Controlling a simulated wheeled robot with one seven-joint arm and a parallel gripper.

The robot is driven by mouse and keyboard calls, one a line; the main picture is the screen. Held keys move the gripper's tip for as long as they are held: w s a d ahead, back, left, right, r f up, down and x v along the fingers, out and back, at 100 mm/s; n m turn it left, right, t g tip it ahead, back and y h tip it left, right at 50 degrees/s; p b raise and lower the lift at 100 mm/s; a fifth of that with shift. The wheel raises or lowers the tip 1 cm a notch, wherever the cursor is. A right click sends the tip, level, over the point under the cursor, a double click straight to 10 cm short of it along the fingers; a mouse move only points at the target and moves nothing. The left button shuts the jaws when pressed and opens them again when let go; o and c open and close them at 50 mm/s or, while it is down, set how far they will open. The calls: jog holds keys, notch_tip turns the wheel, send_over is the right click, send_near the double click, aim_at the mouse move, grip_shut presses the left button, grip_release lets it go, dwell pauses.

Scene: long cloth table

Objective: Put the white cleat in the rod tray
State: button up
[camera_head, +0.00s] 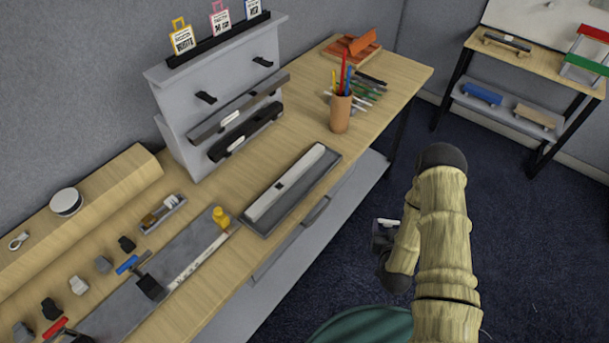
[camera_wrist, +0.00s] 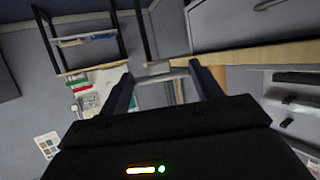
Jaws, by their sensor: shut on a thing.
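My gripper (camera_head: 384,236) is off the table's front edge, over the dark floor, to the right of the tray. It is shut on a small pale piece, which looks like the white cleat (camera_head: 388,222). In the wrist view the pale piece (camera_wrist: 159,68) shows between the fingertips, with its shape mostly unclear. A long grey tray (camera_head: 250,226), which seems to be the rod tray, lies near the table's front edge. A long whitish bar with a small dark square lies in it.
A grey stand (camera_head: 175,110) with dark rods is behind the tray. A pen cup (camera_head: 341,113) stands at its far end. A small parts tray (camera_head: 152,226), a yellow piece (camera_head: 221,217) and several small blocks are at left. A second shelf table (camera_head: 535,62) is at right.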

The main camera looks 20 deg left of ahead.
jog(key=w+a+r+n+g+y+b, duration=0.1)
jog(key=w+a+r+n+y, duration=0.15)
jog(key=a, duration=0.55)
jog(key=w+a+r+n+y+b, duration=0.1)
jog(key=w+a+r+n+y, duration=0.1)
jog(key=a+r, duration=0.35)
notch_tip(320, 180, up, 5)
jog(key=n+g+y, duration=0.3)
jog(key=y, duration=0.1)
send_over(304, 190)
jog(key=s, duration=0.2)
jog(key=shift+w+d+r+h+b, duration=0.1)
jog(key=shift+d+h+b, duration=0.15)
jog(key=shift+b, duration=0.15)
jog(key=shift+f+b, duration=1.7)
jog(key=shift+f, duration=1.75)
jog(key=shift+f+b, duration=0.3)
